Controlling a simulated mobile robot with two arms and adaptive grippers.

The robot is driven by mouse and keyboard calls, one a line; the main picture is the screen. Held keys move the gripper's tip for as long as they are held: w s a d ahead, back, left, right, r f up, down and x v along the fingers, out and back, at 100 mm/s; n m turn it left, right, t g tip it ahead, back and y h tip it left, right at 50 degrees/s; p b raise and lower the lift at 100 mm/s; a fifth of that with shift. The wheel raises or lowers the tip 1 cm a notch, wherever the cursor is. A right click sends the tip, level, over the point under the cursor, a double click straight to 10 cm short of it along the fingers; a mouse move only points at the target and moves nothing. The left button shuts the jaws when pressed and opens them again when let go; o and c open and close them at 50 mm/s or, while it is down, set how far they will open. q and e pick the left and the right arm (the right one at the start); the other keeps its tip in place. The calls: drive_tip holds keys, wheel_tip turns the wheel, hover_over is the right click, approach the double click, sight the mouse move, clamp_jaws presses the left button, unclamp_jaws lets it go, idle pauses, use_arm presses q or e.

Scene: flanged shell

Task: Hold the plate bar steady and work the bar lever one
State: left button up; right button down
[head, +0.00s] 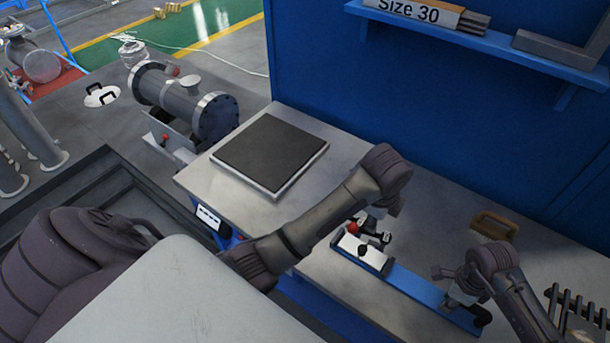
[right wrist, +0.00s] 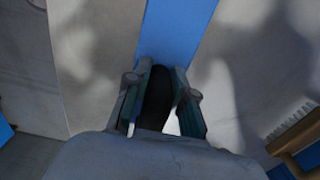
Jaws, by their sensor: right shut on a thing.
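The plate bar is a long blue bar (head: 420,293) lying on the metal bench, with a whitish plate block (head: 362,252) at its left end. A small lever with a red knob (head: 353,227) and dark parts stand just behind that block. My right gripper (head: 464,293) is at the bar's right end, shut on the black handle (right wrist: 157,98), with the blue bar running on beyond it in the right wrist view (right wrist: 178,30). My left gripper (head: 378,212) hangs above and behind the red-knobbed lever. Its fingers are mostly hidden by its own wrist, so contact and opening are unclear.
A dark square plate (head: 272,152) lies on the bench to the left. A brush with a wooden handle (head: 494,222) lies behind the bar, and a dark rack (head: 575,306) stands at right. The blue wall (head: 420,110) with a shelf (head: 480,38) bounds the back.

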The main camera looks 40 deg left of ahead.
use_arm(q)
wheel_tip(320, 180, up, 6)
drive_tip(key=f, duration=0.1)
drive_tip(key=w+a+m+t, duration=0.2)
drive_tip(key=w+m+t, duration=0.2)
drive_tip(key=w+t, duration=0.5)
drive_tip(key=s+f+m+g+h, duration=0.35)
drive_tip(key=s+f+m, duration=0.2)
drive_tip(key=s, duration=0.35)
drive_tip(key=s+f+m+g+h, duration=0.35)
drive_tip(key=s+m+h, duration=0.2)
drive_tip(key=s, duration=0.35)
drive_tip(key=s+f+m+g+h, duration=0.3)
drive_tip(key=s+f+m+h, duration=0.15)
drive_tip(key=s+m, duration=0.35)
drive_tip(key=s+f+n, duration=0.1)
drive_tip(key=s+f, duration=0.2)
drive_tip(key=f, duration=0.3)
drive_tip(key=s+d+f+n+y, duration=0.1)
drive_tip(key=s+f+n, duration=0.1)
drive_tip(key=f, duration=0.5)
drive_tip(key=s+f+n+y, duration=0.1)
drive_tip(key=s+f, duration=0.4)
drive_tip(key=f, duration=0.1)
drive_tip(key=shift+d+f+n+g, duration=0.15)
drive_tip(key=shift+n+g, duration=0.25)
